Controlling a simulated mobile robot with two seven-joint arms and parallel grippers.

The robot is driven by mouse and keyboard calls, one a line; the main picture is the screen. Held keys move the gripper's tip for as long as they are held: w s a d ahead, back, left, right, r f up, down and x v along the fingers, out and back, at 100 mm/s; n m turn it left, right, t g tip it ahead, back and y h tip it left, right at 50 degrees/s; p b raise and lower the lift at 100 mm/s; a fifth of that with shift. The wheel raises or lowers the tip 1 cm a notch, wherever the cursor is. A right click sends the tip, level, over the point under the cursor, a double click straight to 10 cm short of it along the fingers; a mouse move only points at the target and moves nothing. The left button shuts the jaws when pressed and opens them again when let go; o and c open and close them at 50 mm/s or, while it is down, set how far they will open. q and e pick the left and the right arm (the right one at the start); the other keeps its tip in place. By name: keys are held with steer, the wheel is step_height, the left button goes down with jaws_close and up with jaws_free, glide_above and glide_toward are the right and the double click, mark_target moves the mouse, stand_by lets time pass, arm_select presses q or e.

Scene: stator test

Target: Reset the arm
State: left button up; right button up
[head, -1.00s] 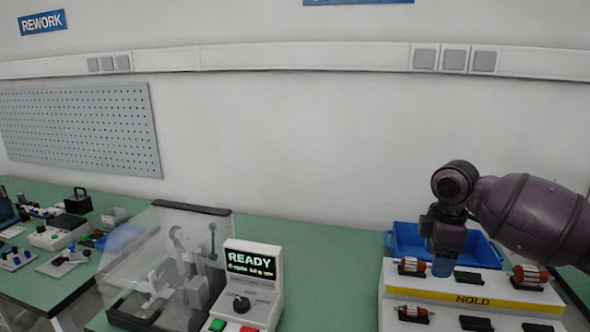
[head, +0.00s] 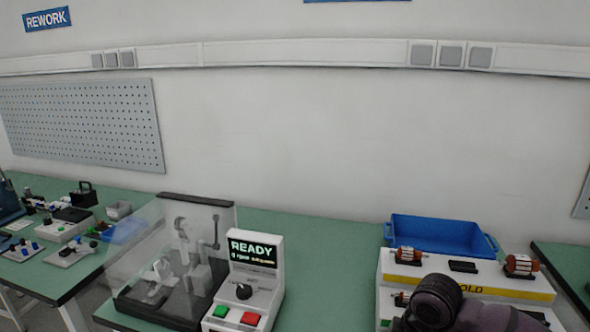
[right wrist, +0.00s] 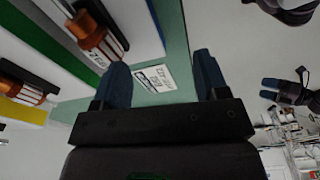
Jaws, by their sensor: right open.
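My right arm (head: 440,302) is low at the bottom right of the head view, in front of the HOLD rack (head: 390,272). Its gripper is not visible there. In the right wrist view my right gripper (right wrist: 163,76) is open, with nothing between its two blue fingers. A copper rotor (right wrist: 97,35) sits on the rack to the left of the fingers, apart from them. A white label lies on the green bench beyond the fingertips. My left arm is outside the head view. What looks like my left gripper (right wrist: 286,92) shows small at the right of the wrist view; its jaws are unclear.
Rotors (head: 408,256) (head: 520,265) sit on the rack's top step. A blue bin (head: 435,236) stands behind it. A test station (head: 255,280) reading READY stands left, beside a clear-covered fixture (head: 180,255). The green bench (head: 325,270) between station and rack is clear.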

steer(key=s+f+m+t, duration=0.1)
steer(key=s+f+m, duration=0.25)
steer(key=s, duration=0.55)
steer(key=s+f+m+t, duration=0.25)
steer(key=s+m, duration=0.25)
steer(key=s, duration=0.4)
steer(key=s+d+m+g+h, duration=0.1)
steer(key=s+d+m+h, duration=0.1)
steer(key=s+d+m, duration=0.45)
steer(key=w+f+n+t, duration=0.2)
steer(key=w+f+t, duration=0.3)
steer(key=f+t, duration=0.3)
steer(key=shift+w+f, duration=0.2)
steer(key=shift+f, duration=0.9)
